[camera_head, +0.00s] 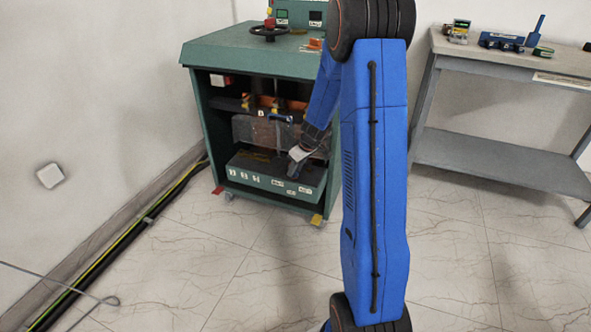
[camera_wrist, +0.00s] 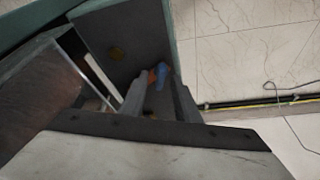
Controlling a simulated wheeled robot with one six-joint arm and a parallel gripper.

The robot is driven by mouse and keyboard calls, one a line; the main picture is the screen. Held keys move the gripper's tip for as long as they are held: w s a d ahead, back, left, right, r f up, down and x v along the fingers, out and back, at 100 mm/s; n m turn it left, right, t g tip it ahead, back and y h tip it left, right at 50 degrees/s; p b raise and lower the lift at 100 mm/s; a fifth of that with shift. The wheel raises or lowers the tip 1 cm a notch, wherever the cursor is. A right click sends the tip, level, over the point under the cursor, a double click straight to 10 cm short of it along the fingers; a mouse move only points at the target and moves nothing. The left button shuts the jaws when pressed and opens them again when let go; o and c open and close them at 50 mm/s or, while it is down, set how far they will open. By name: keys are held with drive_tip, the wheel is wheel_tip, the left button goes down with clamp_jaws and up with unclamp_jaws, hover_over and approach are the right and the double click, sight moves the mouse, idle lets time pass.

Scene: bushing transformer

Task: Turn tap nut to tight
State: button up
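My gripper (camera_head: 294,165) reaches into the open front of the green cabinet (camera_head: 200,120), low on its right side. In the wrist view its two dark fingers (camera_wrist: 163,92) stand apart with a visible gap. A small blue part with an orange piece beside it (camera_wrist: 160,74) shows between and beyond the fingertips; it looks like a tap or nut, but I cannot tell which. The fingers do not clearly touch it. In the head view my blue arm hides the cabinet's right side, and I cannot make out the tap nut there.
The cabinet holds a grey block (camera_head: 255,130) above a green lower box (camera_head: 250,180). A grey workbench (camera_head: 510,62) with tools stands at the right. Cables (camera_head: 130,235) run along the left wall. The tiled floor in front is clear.

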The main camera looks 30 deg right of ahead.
clamp_jaws()
